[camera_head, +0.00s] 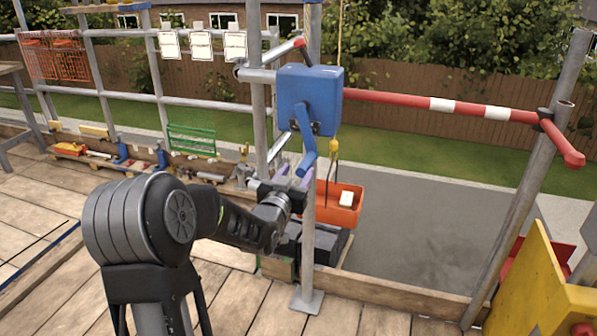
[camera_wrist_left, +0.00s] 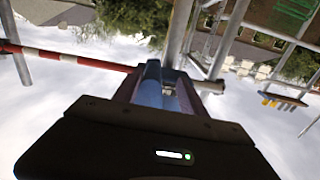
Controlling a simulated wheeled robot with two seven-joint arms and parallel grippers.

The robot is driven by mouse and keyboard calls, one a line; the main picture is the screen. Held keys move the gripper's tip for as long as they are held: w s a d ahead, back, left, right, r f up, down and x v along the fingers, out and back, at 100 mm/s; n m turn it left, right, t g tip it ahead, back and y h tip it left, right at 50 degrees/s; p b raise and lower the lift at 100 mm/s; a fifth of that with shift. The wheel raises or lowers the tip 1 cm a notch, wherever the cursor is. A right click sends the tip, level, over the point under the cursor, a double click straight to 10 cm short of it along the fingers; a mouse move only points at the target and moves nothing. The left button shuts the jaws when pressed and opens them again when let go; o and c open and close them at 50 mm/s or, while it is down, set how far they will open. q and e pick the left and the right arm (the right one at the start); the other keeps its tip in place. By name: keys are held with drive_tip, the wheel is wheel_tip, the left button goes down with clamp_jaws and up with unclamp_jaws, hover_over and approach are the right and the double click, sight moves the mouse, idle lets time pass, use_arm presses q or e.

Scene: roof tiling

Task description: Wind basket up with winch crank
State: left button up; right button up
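The blue winch box (camera_head: 309,92) is mounted on a scaffold post. Its blue crank (camera_head: 306,135) hangs down from the front. My left gripper (camera_head: 294,172) is just below the crank, pointing up, with its fingers spread apart. In the left wrist view the blue crank handle (camera_wrist_left: 152,88) lies between the two fingers (camera_wrist_left: 160,88); I cannot tell whether they touch it. The orange basket (camera_head: 338,207) hangs low behind the post by a yellow hook and rope, with a pale block in it. My right gripper is not in view.
A red-and-white bar (camera_head: 440,104) runs right from the winch to a leaning post (camera_head: 525,190). A yellow panel (camera_head: 535,275) stands at the lower right. Dark boxes (camera_head: 325,245) sit by the post base. Plank flooring (camera_head: 40,200) is clear at left.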

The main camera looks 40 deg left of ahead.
use_arm(q)
drive_tip(key=v, duration=0.6)
idle(0.4)
